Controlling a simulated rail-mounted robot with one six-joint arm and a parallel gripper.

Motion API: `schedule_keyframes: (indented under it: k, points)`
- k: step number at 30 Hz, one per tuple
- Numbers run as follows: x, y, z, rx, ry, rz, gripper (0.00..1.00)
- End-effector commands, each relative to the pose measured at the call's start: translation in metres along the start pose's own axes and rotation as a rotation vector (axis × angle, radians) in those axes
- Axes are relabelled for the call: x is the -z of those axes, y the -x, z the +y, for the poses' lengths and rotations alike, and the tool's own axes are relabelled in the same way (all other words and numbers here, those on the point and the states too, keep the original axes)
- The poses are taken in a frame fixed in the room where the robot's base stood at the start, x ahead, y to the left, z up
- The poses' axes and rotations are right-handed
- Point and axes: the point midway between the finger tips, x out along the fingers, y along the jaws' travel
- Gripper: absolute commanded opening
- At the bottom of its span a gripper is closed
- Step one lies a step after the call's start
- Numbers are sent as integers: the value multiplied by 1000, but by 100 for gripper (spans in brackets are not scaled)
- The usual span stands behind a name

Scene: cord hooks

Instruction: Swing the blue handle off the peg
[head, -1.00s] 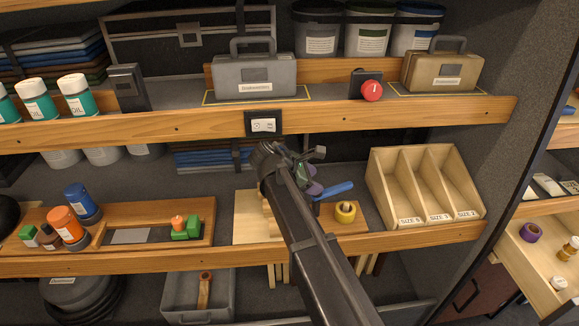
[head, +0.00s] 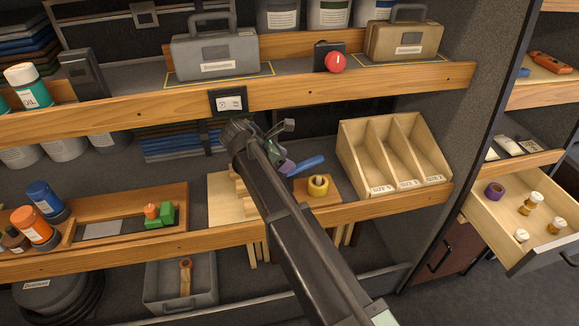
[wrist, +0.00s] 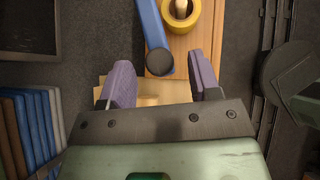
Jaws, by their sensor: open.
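The blue handle (head: 307,166) is a bar sticking out over a small wooden block on the middle shelf. In the wrist view the blue handle (wrist: 150,22) ends in a dark round cap (wrist: 160,62). A yellow ring (head: 318,185) sits around a pale wooden peg (wrist: 181,8), just right of the handle in the wrist view. My gripper (wrist: 163,78) is open, with its purple fingers on either side of the dark cap in that view. It holds nothing. I cannot tell whether a finger touches the handle. In the head view my arm partly hides the gripper (head: 283,160).
A wooden three-slot bin (head: 393,155) stands right of the block. A shelf edge (head: 390,88) with a black outlet box (head: 229,102) is above my gripper. A wooden tray (head: 120,222) with bottles lies to the left. An open drawer (head: 520,215) is at the far right.

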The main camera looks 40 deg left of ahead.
Motion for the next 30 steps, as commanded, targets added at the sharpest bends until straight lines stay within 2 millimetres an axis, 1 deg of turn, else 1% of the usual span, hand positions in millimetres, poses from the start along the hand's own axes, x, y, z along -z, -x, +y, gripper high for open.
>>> schedule_keyframes:
  k: [1, 4, 7, 13, 14, 24, 25, 30]
  points:
    - [7, -16, 0, 1, -1, 0, 57]
    - [5, -26, 0, 0, 1, 0, 57]
    - [3, -30, 0, 0, 1, 0, 57]
    - [2, -29, 0, 0, 1, 0, 57]
    - [2, -29, 0, 0, 1, 0, 56]
    - [2, -29, 0, 0, 1, 0, 3]
    - [2, -29, 0, 0, 1, 0, 0]
    - [3, -28, 0, -2, 3, 0, 0]
